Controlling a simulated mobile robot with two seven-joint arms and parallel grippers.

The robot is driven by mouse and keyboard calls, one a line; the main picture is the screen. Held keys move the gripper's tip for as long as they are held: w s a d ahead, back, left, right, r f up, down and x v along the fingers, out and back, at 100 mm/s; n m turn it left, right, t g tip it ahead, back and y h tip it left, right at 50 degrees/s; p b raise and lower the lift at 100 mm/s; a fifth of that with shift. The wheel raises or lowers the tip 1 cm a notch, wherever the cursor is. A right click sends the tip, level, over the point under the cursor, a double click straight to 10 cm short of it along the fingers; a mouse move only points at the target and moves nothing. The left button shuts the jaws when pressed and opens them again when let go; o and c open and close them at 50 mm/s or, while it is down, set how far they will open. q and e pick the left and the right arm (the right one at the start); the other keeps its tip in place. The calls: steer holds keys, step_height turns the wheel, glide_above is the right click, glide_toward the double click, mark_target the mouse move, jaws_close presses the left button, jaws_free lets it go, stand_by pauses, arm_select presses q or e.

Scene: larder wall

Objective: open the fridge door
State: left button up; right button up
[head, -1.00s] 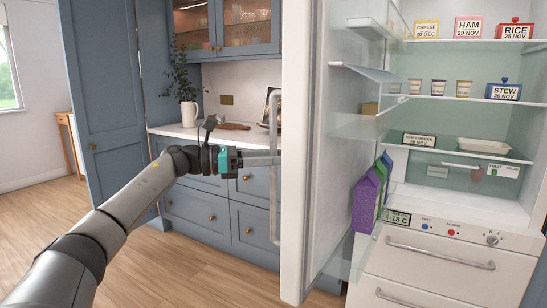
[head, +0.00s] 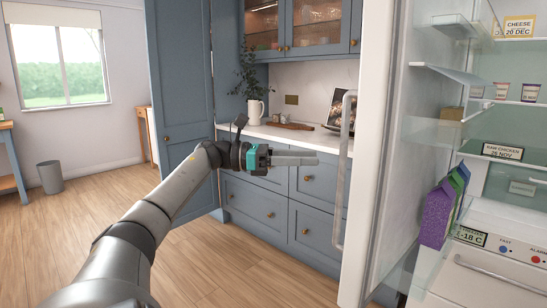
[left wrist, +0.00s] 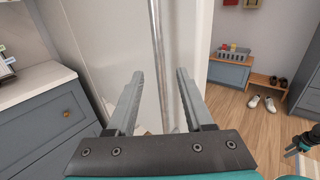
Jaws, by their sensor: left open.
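The white fridge door (head: 372,150) stands swung open, seen nearly edge-on in the head view. Its long upright metal handle (head: 343,170) is on the door's outer face, to the left. My left gripper (head: 317,157) is open and empty, its fingers pointing at the handle from the left with a small gap. In the left wrist view the handle bar (left wrist: 158,60) runs upright, seen between the two open fingers (left wrist: 157,95). A dark and teal part at the right edge of that view looks like my right gripper (left wrist: 292,150); its fingers are not clear.
Blue drawers (head: 258,205) and a counter with a white jug (head: 254,112) stand behind my left arm.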

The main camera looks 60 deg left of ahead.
arm_select(q)
steer(key=v, duration=0.6)
steer(key=shift+s+a+p, duration=0.25)
steer(key=shift+s+p, duration=0.05)
steer(key=shift+p, duration=0.1)
arm_select(e)
steer(key=shift+s+d+f, duration=0.25)
steer(key=shift+s+f, duration=0.05)
steer(key=shift+f, duration=0.25)
steer(key=shift+s+d+f, duration=0.25)
steer(key=shift+f, duration=0.25)
arm_select(q)
steer(key=shift+f, duration=0.1)
